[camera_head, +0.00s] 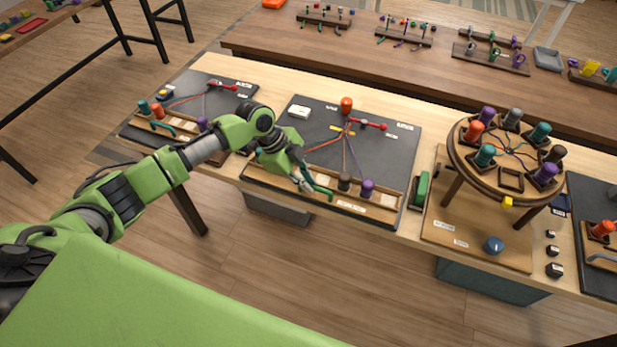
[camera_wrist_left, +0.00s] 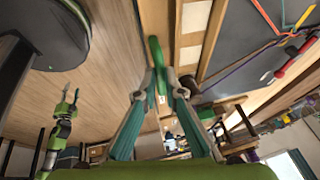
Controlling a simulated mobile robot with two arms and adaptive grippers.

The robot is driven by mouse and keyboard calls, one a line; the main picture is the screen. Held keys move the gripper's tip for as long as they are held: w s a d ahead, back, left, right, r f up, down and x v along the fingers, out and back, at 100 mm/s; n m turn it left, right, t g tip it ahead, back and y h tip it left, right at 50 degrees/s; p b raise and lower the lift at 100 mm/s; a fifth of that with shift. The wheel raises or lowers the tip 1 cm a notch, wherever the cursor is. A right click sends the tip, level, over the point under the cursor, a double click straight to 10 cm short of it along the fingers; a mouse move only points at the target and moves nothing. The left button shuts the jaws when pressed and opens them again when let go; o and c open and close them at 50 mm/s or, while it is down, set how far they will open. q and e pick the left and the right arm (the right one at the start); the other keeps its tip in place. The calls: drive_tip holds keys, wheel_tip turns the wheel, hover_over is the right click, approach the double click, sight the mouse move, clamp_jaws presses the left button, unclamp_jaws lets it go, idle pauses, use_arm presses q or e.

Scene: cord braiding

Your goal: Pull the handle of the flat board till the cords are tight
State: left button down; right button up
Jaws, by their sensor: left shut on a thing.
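The middle flat board (camera_head: 395,150) is dark, with a wooden rail (camera_head: 388,212) along its near edge. Its green handle (camera_head: 322,190) is at the rail, partly hidden by my left gripper (camera_head: 308,182), which is shut on it. In the left wrist view the green handle (camera_wrist_left: 155,52) runs between the fingertips of my left gripper (camera_wrist_left: 163,82).
Brown (camera_head: 345,182) and purple (camera_head: 367,188) bobbins stand at the rail. A round braiding stand (camera_head: 455,150) is at right, another cord board (camera_head: 215,97) at left. Floor in front is clear.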

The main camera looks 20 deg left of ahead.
use_arm(q)
drive_tip(key=c, duration=2.2)
unclamp_jaws()
drive_tip(key=shift+s+f, duration=0.25)
drive_tip(key=shift+s, duration=0.1)
drive_tip(key=shift+c, duration=0.2)
drive_tip(key=shift+o, duration=0.5)
drive_tip(key=shift+r, duration=0.15)
drive_tip(key=shift+w+a+r, duration=0.1)
drive_tip(key=shift+r, duration=0.1)
drive_tip(key=v, duration=1.1)
drive_tip(key=shift+r, duration=0.25)
use_arm(e)
drive_tip(key=shift+w, duration=0.5)
use_arm(q)
drive_tip(key=shift+a, duration=0.1)
